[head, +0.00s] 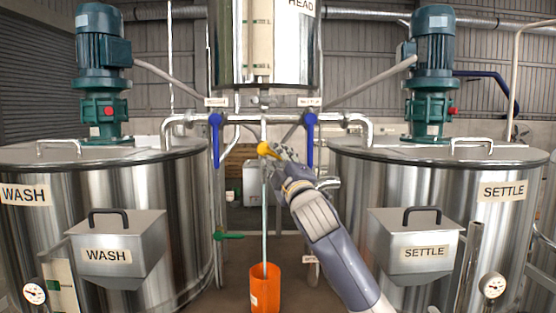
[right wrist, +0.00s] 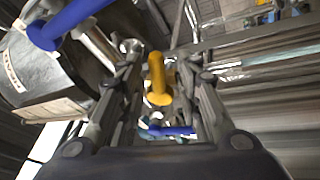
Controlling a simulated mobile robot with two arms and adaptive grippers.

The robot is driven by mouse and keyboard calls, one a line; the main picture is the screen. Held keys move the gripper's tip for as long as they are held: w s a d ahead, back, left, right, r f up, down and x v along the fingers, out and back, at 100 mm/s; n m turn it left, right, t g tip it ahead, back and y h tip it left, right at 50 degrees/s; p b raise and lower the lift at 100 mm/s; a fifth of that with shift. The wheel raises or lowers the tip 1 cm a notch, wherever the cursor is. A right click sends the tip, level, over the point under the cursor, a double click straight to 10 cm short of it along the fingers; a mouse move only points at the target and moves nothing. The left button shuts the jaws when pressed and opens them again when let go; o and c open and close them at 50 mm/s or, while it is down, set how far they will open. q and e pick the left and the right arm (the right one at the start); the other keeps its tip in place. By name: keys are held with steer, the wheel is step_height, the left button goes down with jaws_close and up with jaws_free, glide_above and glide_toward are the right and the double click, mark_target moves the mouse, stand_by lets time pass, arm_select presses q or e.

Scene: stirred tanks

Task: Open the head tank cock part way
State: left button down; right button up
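The head tank (head: 292,45) is a steel vessel at the top middle of the head view, with a pipe coming down below it. A cock with a yellow handle (head: 265,149) sits on that line. My right gripper (head: 277,155) is up at the yellow handle, reaching from the lower right. In the right wrist view the yellow handle (right wrist: 158,78) lies between the two fingers, which stand apart with gaps on both sides. A thin pale vertical line runs from the cock down to an orange bucket (head: 265,290); I cannot tell whether it is liquid or tube. My left gripper is out of view.
Two blue levers (head: 216,135) (head: 310,135) hang either side of the cock. A green handle (head: 229,236) is lower left. The wash tank (head: 185,215) and settle tank (head: 350,180) flank the gap, and a white container (head: 255,183) stands behind.

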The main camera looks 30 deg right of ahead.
steer(key=shift+s, duration=0.15)
steer(key=v, duration=1.1)
steer(key=shift+s, duration=0.35)
